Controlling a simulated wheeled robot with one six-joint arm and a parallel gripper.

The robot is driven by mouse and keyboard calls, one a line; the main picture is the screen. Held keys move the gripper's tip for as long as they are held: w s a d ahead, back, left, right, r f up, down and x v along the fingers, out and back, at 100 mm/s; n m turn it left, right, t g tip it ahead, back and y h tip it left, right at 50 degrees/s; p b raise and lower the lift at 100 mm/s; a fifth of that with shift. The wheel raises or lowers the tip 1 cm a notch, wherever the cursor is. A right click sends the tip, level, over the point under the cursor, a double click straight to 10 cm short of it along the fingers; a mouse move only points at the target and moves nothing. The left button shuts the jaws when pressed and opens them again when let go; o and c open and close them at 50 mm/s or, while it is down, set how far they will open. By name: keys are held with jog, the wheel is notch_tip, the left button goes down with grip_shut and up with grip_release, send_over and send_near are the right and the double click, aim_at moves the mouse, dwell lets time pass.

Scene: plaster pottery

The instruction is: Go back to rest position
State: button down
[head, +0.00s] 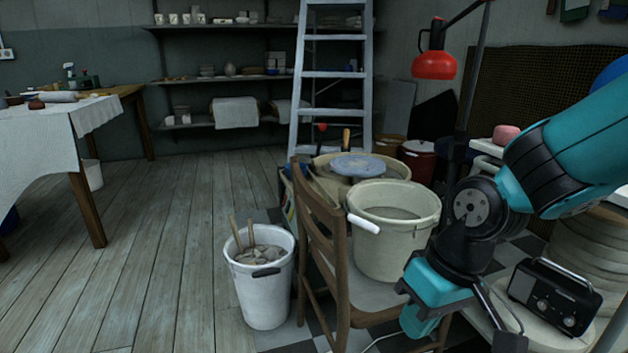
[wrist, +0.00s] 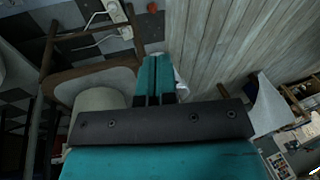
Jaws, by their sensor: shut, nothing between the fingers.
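My gripper (wrist: 154,72) shows in the wrist view as two teal fingers lying side by side, shut with nothing between them. In the head view my gripper (head: 418,322) hangs at the lower right, in front of the wooden chair (head: 341,270) and below the cream bucket (head: 394,222) standing on it. The bucket holds a greyish content. My teal and black arm reaches in from the right edge. The wrist view looks down past the fingers toward the chair, the bucket and the plank floor.
A black radio (head: 553,296) stands on a pale round surface right of my gripper. A red lamp (head: 434,64) hangs above. A white bucket (head: 265,283) of clay lumps stands left of the chair. The plank floor (head: 150,240) is clear at left; a cloth-covered table (head: 40,140) stands beyond.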

jog(key=s+d+r+n+p, duration=0.15)
jog(key=s+r+p, duration=0.25)
jog(key=s+r, duration=0.8)
notch_tip(320, 180, up, 38)
jog(key=w+p, duration=0.1)
jog(key=p, duration=3.6)
jog(key=shift+a+y, duration=0.15)
jog(key=shift+y, duration=0.25)
